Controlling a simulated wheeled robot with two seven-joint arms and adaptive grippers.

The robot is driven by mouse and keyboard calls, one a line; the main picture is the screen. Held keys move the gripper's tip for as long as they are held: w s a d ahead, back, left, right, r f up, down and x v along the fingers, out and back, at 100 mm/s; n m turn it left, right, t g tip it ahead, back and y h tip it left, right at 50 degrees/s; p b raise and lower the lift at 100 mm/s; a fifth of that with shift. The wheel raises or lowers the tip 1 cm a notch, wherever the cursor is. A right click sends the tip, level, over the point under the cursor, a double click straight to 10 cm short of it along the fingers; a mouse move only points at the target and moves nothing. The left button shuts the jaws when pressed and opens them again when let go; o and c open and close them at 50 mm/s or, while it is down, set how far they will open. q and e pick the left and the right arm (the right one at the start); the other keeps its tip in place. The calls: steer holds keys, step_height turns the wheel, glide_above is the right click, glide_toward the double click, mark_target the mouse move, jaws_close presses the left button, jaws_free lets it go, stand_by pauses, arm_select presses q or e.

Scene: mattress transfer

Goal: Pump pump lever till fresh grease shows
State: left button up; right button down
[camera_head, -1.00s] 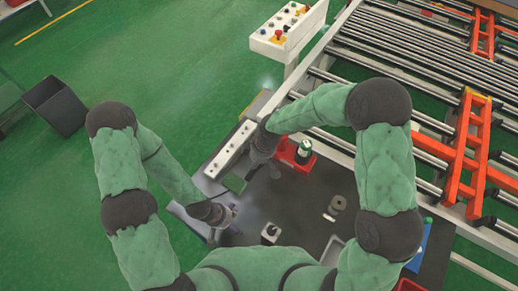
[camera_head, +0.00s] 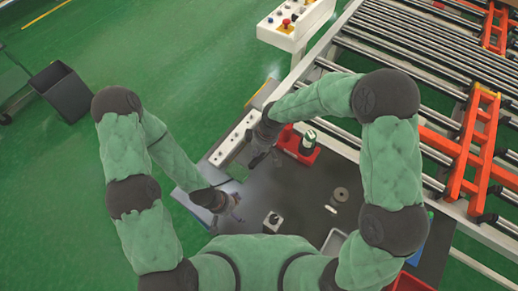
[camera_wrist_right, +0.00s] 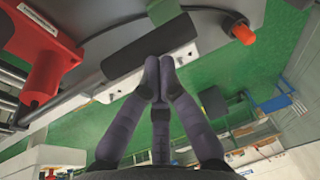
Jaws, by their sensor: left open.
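My right gripper (camera_wrist_right: 160,66) has its fingertips together at the edge of a thick dark grey bar (camera_wrist_right: 135,52), which may be the pump lever's grip. I cannot tell whether the tips touch it, and nothing clear shows between them. In the head view the right gripper (camera_head: 260,158) is over the dark bench, left of a red holder (camera_head: 303,151) with a green and white bottle (camera_head: 308,141). My left gripper (camera_head: 234,205) is open and low at the bench's left edge. No fresh grease can be made out.
A pale strip with several holes (camera_head: 233,138) runs along the bench's left side. A grey ring (camera_head: 341,194) and a small white block with a dark knob (camera_head: 272,220) are on the bench. A roller conveyor (camera_head: 410,60) stands right, a control panel (camera_head: 295,22) behind.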

steer(key=s+r, duration=0.3)
steer(key=r, duration=0.7)
steer(key=shift+r, duration=0.3)
steer(key=shift+s, duration=0.1)
steer(key=shift+s, duration=0.1)
